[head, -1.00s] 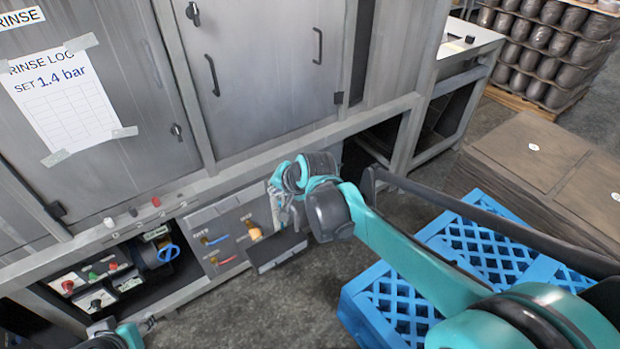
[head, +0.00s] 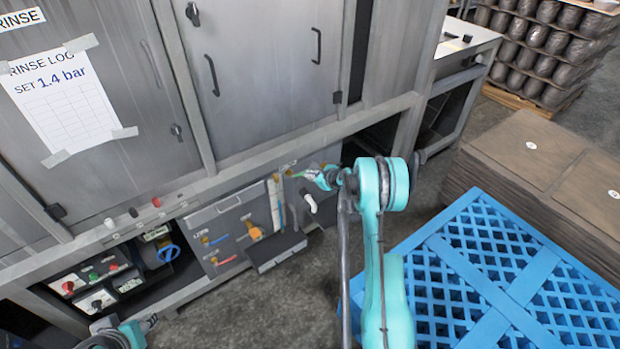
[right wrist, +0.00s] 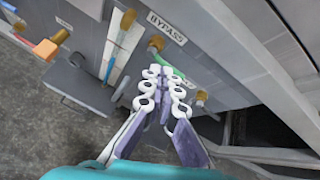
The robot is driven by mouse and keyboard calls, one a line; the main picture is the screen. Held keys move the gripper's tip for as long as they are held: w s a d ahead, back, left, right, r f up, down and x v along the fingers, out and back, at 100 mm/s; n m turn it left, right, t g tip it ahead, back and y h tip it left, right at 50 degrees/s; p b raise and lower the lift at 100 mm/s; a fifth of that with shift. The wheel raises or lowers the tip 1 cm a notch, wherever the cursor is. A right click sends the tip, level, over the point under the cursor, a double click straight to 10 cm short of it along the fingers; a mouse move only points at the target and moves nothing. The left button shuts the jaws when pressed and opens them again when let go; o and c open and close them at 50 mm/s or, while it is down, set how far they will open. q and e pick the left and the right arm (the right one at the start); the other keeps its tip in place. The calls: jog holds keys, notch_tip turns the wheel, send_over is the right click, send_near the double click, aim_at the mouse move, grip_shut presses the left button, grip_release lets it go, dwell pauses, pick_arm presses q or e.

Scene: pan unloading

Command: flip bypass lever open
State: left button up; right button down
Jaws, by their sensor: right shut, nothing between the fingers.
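The bypass valve (right wrist: 156,44), a brass body beside a "BYPASS" label (right wrist: 167,28), shows in the right wrist view. Its green lever (right wrist: 168,66) slants down and right from it, partly hidden by my fingers. My right gripper (right wrist: 162,72) is shut and empty, its tips right at the lever; whether they touch it I cannot tell. In the head view my right gripper (head: 322,178) is at the right end of the valve panel (head: 235,225) and covers most of the lever.
Other valves with an orange handle (head: 254,233) and coloured levers are on the panel left of my gripper. A grey tray (head: 277,252) juts out below. A blue pallet (head: 500,265) and stacked brown sheets (head: 530,150) stand right. Grey floor is open below the panel.

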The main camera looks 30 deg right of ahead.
jog(key=s+d+f+m+t, duration=0.1)
jog(key=d+f+m, duration=0.4)
jog(key=f, duration=0.4)
jog(key=shift+s+f, duration=0.15)
jog(key=shift+s, duration=0.05)
jog(key=shift+w+a, duration=0.1)
